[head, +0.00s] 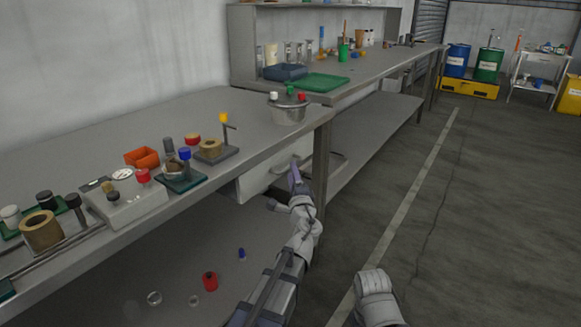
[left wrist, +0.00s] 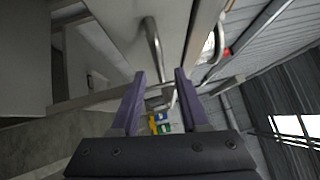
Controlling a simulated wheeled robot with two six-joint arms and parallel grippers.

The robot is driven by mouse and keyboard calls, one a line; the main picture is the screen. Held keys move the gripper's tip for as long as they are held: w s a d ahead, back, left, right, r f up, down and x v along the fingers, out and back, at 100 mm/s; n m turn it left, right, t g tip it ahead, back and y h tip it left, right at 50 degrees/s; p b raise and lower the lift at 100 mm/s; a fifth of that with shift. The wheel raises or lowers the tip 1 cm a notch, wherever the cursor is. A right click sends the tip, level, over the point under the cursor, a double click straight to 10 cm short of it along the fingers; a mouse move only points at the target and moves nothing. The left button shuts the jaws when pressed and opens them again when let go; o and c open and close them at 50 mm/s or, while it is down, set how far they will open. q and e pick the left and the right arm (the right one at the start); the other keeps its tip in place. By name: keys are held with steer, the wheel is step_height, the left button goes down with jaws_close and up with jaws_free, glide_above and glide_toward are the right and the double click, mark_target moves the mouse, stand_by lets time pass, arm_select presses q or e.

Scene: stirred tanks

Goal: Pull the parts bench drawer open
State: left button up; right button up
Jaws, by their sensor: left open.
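The parts bench (head: 235,115) runs along the left in the head view. Its pale drawer (head: 258,180) sits under the top near the right end, and I cannot tell whether it stands fully shut. My left gripper (head: 296,178) is at the drawer's front, beside the handle, which it partly hides. In the left wrist view the drawer handle (left wrist: 153,45) is a grey bar beyond the fingertips. The left gripper's two purple fingers (left wrist: 160,75) are apart, with nothing held between them. My right gripper is not in view.
A metal pot (head: 289,112) with coloured caps stands on the bench corner above the drawer. The bench leg (head: 320,165) is close to the left gripper. A red part (head: 209,281) lies on the lower shelf. The floor (head: 480,210) at right is clear.

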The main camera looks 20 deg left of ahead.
arm_select(q)
steer(key=x, duration=0.4)
steer(key=shift+w, duration=0.1)
steer(key=shift+c, duration=0.4)
jaws_close()
stand_by(0.9)
